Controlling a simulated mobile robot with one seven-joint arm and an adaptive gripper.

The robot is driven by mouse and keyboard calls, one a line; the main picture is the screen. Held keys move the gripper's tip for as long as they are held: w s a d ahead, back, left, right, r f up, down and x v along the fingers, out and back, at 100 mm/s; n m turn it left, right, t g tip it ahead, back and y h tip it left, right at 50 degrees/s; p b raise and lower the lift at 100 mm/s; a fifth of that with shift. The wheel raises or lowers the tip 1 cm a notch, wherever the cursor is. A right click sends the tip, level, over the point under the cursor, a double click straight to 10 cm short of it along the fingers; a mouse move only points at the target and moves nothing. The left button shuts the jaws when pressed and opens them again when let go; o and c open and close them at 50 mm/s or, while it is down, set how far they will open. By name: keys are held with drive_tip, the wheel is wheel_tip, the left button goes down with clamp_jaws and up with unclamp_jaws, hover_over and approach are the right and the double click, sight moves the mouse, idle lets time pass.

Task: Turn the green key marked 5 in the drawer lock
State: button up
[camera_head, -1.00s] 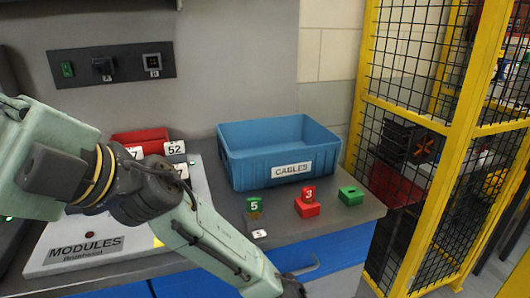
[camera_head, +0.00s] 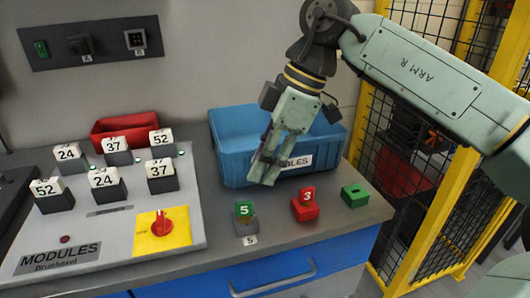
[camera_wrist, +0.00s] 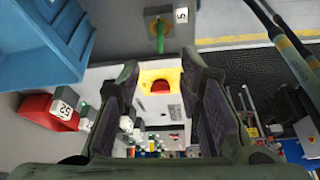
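The green key marked 5 (camera_head: 244,209) stands upright in a small grey lock block (camera_head: 246,228) on the counter above the blue drawer (camera_head: 300,272). A white tag marked 5 (camera_head: 250,240) lies in front of it. My gripper (camera_head: 263,178) hangs above and behind the key, in front of the blue bin, apart from the key. In the wrist view my gripper (camera_wrist: 160,63) has its fingers spread with nothing between them. The green key (camera_wrist: 160,40) shows edge-on just beyond the fingertips, with the tag (camera_wrist: 181,15) beside it.
A red key marked 3 (camera_head: 307,194) stands in a red block, and a green slotted block (camera_head: 354,196) lies to its right. The blue CABLES bin (camera_head: 228,165) is behind. The MODULES panel (camera_head: 110,240) with a red knob (camera_head: 161,222) is left. Yellow fencing (camera_head: 425,190) bounds the right.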

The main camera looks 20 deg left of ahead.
sight(245, 202)
drive_tip(key=p+x, duration=0.2)
drive_tip(key=x, duration=0.8)
drive_tip(key=shift+f, duration=0.4)
drive_tip(key=shift+c, duration=0.2)
clamp_jaws()
drive_tip(key=shift+s+f+m+t+b, duration=0.1)
drive_tip(key=shift+m+t+b, duration=0.45)
drive_tip(key=shift+m+b, duration=1)
drive_tip(key=shift+m+t+b, duration=0.55)
drive_tip(key=shift+m+b, duration=0.9)
drive_tip(key=shift+b, duration=0.1)
unclamp_jaws()
